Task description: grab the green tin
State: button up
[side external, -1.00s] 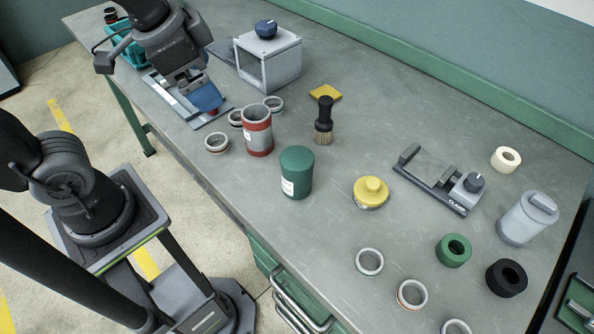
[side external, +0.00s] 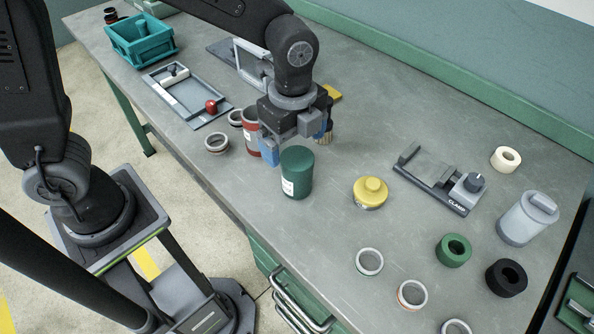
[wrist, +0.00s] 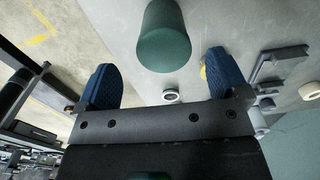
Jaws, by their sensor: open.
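The green tin (side external: 297,174) stands upright on the grey bench, with a pale label on its lower left side. In the wrist view the green tin (wrist: 164,38) shows ahead of my gripper, between the lines of the two fingers. My gripper (side external: 297,146) is open and empty, with blue finger pads spread wide. It hangs just behind and above the tin in the side view. In the wrist view my gripper (wrist: 165,78) has one blue finger at each side. I cannot tell the exact gap between the fingers and the tin.
A red-and-grey tin (side external: 251,135) stands close behind my gripper, partly hidden. A yellow-lidded tin (side external: 370,192) and a clamp fixture (side external: 437,180) lie to the right. Bench between green tin and front edge is clear.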

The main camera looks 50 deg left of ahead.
aim_at(297, 168)
jog(key=f, duration=0.7)
jog(key=shift+w+d+f, duration=0.15)
jog(key=shift+d, duration=0.15)
jog(key=c, duration=1.1)
